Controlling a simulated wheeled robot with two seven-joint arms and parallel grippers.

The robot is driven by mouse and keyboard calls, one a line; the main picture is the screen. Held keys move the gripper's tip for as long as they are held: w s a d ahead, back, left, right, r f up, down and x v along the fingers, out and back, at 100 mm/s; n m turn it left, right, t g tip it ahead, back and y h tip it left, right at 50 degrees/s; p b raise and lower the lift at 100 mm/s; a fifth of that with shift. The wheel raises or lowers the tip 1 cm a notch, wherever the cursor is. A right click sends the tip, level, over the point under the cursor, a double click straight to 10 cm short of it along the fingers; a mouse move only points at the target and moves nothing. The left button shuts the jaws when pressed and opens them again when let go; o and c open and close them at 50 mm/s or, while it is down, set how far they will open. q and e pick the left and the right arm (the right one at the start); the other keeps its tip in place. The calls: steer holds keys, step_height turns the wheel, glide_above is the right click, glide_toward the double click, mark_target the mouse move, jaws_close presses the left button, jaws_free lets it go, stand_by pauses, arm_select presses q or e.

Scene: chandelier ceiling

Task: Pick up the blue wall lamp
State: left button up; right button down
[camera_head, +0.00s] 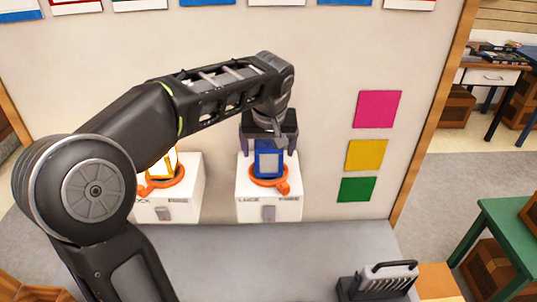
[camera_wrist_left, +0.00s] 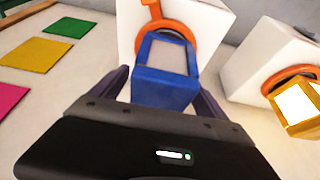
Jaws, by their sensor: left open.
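The blue wall lamp (camera_head: 268,161) sits on an orange ring mount on the front of a white box in the head view. It has a pale square panel and shows large in the left wrist view (camera_wrist_left: 163,75). My left gripper (camera_head: 270,150) comes down over the lamp from above. Its two fingers (camera_wrist_left: 160,90) are open, one on each side of the blue lamp. I cannot tell whether either finger touches it. The right gripper is in neither view.
A lit yellow lamp (camera_head: 160,166) sits on a second white box to the left, partly behind my arm. Pink (camera_head: 378,109), yellow and green squares are on the board at right. A black and grey device (camera_head: 378,281) stands at the front. The grey surface between is clear.

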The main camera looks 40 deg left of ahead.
arm_select(q)
steer(key=c, duration=1.7)
steer(key=shift+r, duration=0.15)
step_height(320, 180, up, 10)
steer(key=shift+f, duration=0.1)
steer(key=shift+b, duration=0.3)
